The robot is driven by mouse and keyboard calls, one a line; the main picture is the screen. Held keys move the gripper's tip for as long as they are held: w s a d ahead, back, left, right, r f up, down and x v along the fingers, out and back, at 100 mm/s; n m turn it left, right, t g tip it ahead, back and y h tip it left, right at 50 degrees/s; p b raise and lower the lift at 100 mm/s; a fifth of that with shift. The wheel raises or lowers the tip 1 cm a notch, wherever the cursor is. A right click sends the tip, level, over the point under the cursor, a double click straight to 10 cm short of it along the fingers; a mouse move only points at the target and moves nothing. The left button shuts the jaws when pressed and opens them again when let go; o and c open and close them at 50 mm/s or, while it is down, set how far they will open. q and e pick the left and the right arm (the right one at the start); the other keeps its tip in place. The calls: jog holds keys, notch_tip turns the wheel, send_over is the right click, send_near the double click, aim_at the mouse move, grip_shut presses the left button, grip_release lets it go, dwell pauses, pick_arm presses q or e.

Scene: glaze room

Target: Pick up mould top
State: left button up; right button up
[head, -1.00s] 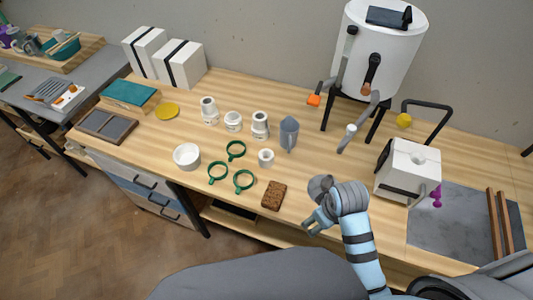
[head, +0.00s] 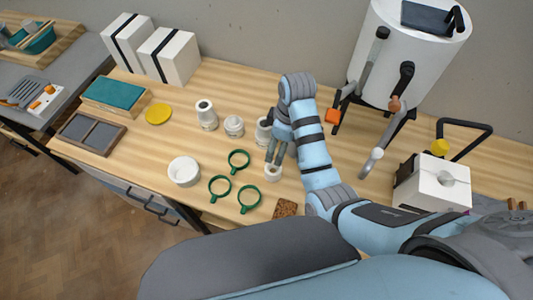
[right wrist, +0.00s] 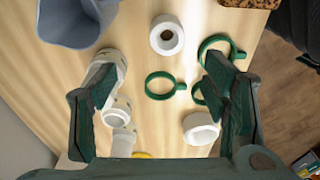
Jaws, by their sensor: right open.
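A white block-shaped mould (head: 433,184) with a round hollow in its upper face stands at the right in the head view; I cannot tell where its top part divides from the rest. My right gripper (head: 277,152) is well left of it, open and empty, low over the bench among white pieces. In the right wrist view its fingers (right wrist: 155,108) are spread, the left one overlapping a white cylinder-shaped piece (right wrist: 108,72). A small white ring-shaped piece (right wrist: 167,35) lies ahead of the fingers and shows partly in the head view (head: 273,174). My left gripper is out of view.
White strapped blocks (head: 170,56) stand at the back left. A white drum on legs (head: 408,50) stands behind.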

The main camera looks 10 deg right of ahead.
notch_tip(320, 180, down, 3)
jog(key=b, duration=0.2)
send_near(273, 170)
jog(key=shift+s+a+f, duration=0.15)
jog(key=shift+s+a, duration=0.1)
jog(key=shift+s, duration=0.2)
jog(key=shift+s+a+f, duration=0.15)
jog(key=shift+s+a, duration=0.1)
jog(key=shift+s, duration=0.25)
jog(key=f, duration=0.4)
jog(key=w+f+b, duration=0.1)
jog(key=f, duration=0.1)
jog(key=shift+w+a, duration=0.1)
jog(key=shift+a, duration=0.2)
jog(key=shift+r, duration=0.15)
jog(key=shift+c, duration=1.1)
jog(key=shift+s, duration=0.25)
jog(key=shift+c, duration=1.4)
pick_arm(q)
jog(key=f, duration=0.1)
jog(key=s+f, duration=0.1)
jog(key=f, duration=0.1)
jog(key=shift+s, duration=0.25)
pick_arm(e)
jog(key=c, duration=0.8)
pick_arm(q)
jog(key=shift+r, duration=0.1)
pick_arm(e)
jog(key=shift+r, duration=0.1)
